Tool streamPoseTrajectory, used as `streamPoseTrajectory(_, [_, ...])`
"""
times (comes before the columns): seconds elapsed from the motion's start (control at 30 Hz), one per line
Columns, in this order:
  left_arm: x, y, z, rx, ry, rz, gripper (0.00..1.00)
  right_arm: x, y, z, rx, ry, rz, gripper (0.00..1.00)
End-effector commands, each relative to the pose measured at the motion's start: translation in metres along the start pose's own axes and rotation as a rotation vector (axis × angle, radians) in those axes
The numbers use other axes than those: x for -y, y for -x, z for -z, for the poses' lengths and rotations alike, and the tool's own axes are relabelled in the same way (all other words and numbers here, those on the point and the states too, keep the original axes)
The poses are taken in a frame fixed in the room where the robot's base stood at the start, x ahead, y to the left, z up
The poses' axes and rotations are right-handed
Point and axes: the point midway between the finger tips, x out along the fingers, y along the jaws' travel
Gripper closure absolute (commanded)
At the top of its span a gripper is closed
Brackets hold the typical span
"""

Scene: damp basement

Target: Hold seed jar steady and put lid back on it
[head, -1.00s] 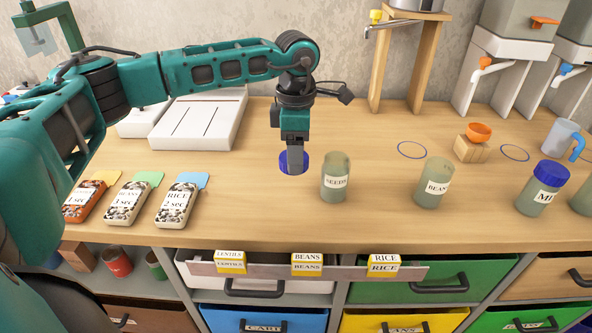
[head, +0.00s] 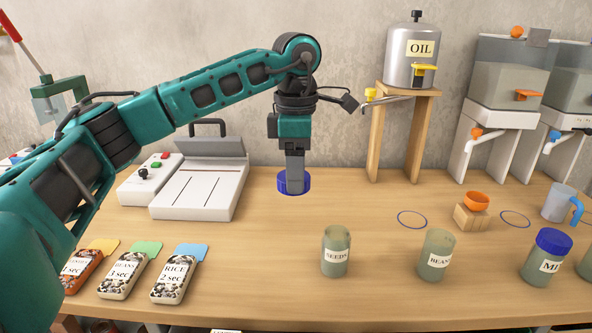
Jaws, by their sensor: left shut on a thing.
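The seed jar (head: 336,252), greenish and labelled SEEDS, stands upright and open on the wooden counter. My left gripper (head: 293,180) points down and is shut on a blue round lid (head: 294,188). The lid is held apart from the jar, above it and to its left in the head view. The gripper's fingers cover part of the lid's top. No gripper touches the seed jar. My right gripper is not in view.
An open BEANS jar (head: 436,257) and a blue-lidded jar (head: 546,258) stand to the right. Labelled packs (head: 174,280) lie front left. A white press-like device (head: 198,190) stands behind. An OIL tank (head: 411,56) sits on a wooden stand. Counter around the seed jar is clear.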

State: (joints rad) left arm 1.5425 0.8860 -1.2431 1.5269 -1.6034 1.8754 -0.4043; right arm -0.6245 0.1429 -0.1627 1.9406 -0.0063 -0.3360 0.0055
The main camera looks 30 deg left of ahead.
Motion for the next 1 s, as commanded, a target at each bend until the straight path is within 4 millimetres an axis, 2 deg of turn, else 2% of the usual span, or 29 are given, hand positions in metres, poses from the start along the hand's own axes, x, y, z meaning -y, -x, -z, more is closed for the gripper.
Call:
streamPoseTrajectory(0.17, [0.003,-0.005,-0.002,-0.004,-0.058,0.000,0.67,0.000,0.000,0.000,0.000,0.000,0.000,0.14])
streamPoseTrajectory(0.27, [0.009,-0.016,-0.007,-0.011,-0.198,-0.002,0.67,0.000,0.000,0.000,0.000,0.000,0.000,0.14])
streamPoseTrajectory(0.47, [0.032,-0.051,-0.023,-0.031,-0.700,-0.002,0.67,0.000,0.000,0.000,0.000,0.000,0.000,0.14])
streamPoseTrajectory(0.8, [0.086,-0.108,-0.046,-0.024,-1.624,0.008,0.67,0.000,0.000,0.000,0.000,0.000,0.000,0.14])
streamPoseTrajectory(1.0, [0.110,-0.126,-0.053,-0.007,-1.977,0.004,0.67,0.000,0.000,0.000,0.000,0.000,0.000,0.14])
